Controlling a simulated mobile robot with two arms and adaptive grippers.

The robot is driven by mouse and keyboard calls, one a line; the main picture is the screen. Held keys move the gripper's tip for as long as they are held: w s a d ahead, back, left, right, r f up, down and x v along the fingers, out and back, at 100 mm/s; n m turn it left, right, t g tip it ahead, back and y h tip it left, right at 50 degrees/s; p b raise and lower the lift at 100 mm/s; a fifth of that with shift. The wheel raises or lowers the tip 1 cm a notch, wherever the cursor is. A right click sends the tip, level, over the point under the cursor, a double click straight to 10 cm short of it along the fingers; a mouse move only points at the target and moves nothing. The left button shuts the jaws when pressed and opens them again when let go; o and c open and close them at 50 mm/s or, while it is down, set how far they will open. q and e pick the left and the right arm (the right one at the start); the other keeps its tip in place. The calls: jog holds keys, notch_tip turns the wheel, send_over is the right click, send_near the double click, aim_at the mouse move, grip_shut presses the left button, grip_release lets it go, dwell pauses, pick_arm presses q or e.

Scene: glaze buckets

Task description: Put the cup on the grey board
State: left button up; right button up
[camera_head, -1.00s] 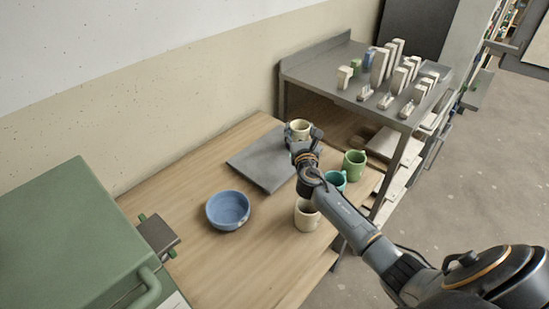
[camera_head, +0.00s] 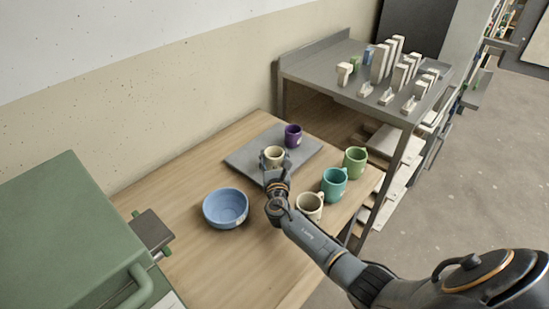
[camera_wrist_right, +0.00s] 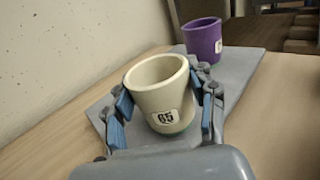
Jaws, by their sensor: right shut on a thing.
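A cream cup (camera_head: 273,153) with a "65" label is between the fingers of my right gripper (camera_head: 275,174), over the near part of the grey board (camera_head: 250,155). In the right wrist view the cup (camera_wrist_right: 157,92) is upright, with blue finger pads on both sides of it, and my right gripper (camera_wrist_right: 163,110) is shut on it. I cannot tell for sure whether its base touches the board. A purple cup (camera_head: 293,135) stands on the far right part of the board; it also shows in the right wrist view (camera_wrist_right: 203,42). My left gripper is not in view.
A blue bowl (camera_head: 226,208) stands left of my right gripper on the wooden table (camera_head: 190,258). A teal cup (camera_head: 334,184), a green cup (camera_head: 355,162) and another cream cup (camera_head: 310,205) stand to the right. A metal shelf (camera_head: 310,68) with several small blocks is behind.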

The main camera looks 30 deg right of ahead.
aim_at(275, 163)
jog(key=o, duration=1.3)
jog(key=shift+f, duration=0.1)
jog(key=shift+s+a, duration=0.15)
jog(key=shift+s, duration=0.1)
jog(key=v, duration=0.7)
